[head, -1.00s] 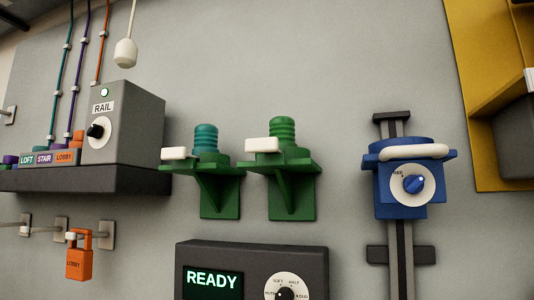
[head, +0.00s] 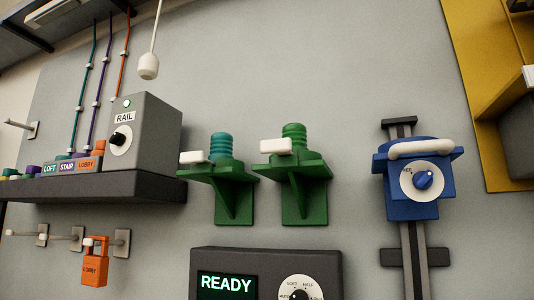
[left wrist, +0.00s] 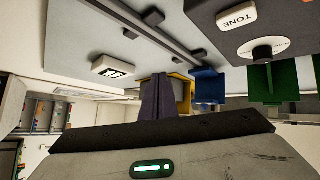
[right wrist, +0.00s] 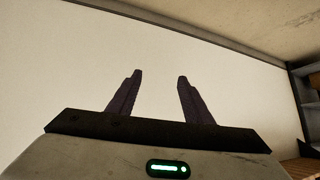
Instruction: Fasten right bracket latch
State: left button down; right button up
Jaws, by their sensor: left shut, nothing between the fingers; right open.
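The right bracket (head: 305,205) is a green wall bracket with a ribbed green cylinder (head: 294,136) standing on its shelf. Its white latch (head: 276,146) sticks out to the left beside the cylinder's foot. The left bracket (head: 232,204) is alike, with a teal ribbed cylinder (head: 220,147) and a white latch (head: 193,157). Neither gripper shows in the head view. My left gripper (left wrist: 158,80) is shut and empty in the left wrist view, with green bracket parts (left wrist: 272,82) off to its right. My right gripper (right wrist: 160,74) is open and empty before a plain pale surface.
A dark box reading READY (head: 235,261) with a dial sits below the brackets. A blue slider unit (head: 412,205) on a vertical rail is to the right. A grey RAIL box (head: 152,135) on a dark shelf and an orange LOBBY padlock (head: 95,268) are to the left.

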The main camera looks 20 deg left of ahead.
pick_arm(q)
jog(key=s+d+r+m+g+y+b, duration=0.15)
jog(key=s+d+r+m+g, duration=0.3)
jog(key=m, duration=0.45)
jog(key=s+d+r+m+g+b, duration=0.2)
jog(key=s+d+r+m+g, duration=0.15)
jog(key=r+m+g, duration=0.35)
jog(key=s+d+r+m+g+b, duration=0.1)
jog(key=s+d+r+m+g, duration=0.3)
jog(key=m, duration=0.6)
jog(key=a+r+n+t+y+b, duration=0.3)
jog(key=a+r+t+y, duration=0.6)
jog(key=a+r+t, duration=0.3)
jog(key=s+a+r+n+t+y+b, duration=0.1)
jog(key=s+a+r+n+t+y, duration=0.3)
jog(key=s+a+r, duration=0.5)
jog(key=a+r+n+y, duration=0.1)
jog(key=a+r+y, duration=0.1)
jog(key=a+r, duration=0.1)
jog(key=shift+r, duration=0.45)
jog(key=shift+t+y, duration=0.25)
